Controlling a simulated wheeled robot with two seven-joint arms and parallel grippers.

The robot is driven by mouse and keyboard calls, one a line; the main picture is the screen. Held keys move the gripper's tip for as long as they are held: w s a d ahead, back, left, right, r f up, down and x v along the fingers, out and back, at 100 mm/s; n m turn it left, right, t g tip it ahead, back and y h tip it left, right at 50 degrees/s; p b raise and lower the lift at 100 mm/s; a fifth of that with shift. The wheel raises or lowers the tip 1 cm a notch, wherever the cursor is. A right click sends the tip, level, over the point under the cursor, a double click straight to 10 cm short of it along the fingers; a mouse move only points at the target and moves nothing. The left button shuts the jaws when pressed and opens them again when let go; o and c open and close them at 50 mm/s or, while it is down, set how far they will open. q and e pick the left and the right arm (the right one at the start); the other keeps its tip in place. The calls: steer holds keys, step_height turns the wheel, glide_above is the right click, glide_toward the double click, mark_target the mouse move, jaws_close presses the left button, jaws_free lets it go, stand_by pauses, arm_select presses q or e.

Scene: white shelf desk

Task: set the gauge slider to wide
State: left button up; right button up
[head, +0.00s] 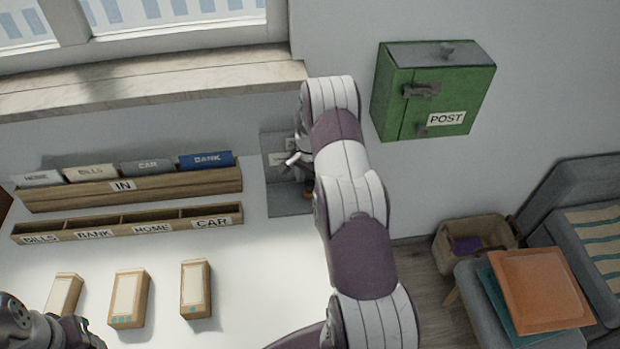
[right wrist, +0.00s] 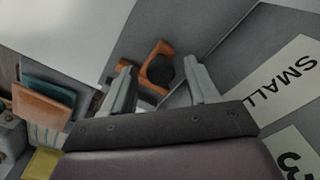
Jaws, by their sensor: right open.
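The grey gauge (head: 288,203) stands against the wall behind the desk, partly hidden by my right arm. In the right wrist view its grey panel (right wrist: 235,65) carries a label reading SMALL (right wrist: 283,75). An orange piece with a dark round knob, seemingly the slider (right wrist: 157,66), shows beyond and between my right fingertips. A bit of orange also shows below the gripper in the head view (head: 308,194). My right gripper (right wrist: 160,88) is open and empty, in front of the gauge; contact cannot be told. It is small in the head view (head: 292,160). Only part of my left arm shows at lower left.
A wooden IN rack (head: 205,181) with several envelopes and a labelled sorting tray (head: 172,226) lie left of the gauge. Several small boxes (head: 128,298) stand on the desk. A green POST box (head: 440,95) hangs on the wall at right. The desk's right front is clear.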

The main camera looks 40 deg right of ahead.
jaws_close()
steer(key=b, duration=0.1)
glide_above(292, 197)
steer(key=shift+a, duration=0.1)
steer(key=shift+w+a, duration=0.15)
steer(key=shift+a, duration=0.2)
jaws_free()
steer(key=shift+r, duration=0.1)
steer(key=shift+r+b, duration=0.3)
steer(key=shift+r, duration=0.05)
step_height(292, 197, up, 12)
steer(key=shift+b, duration=0.45)
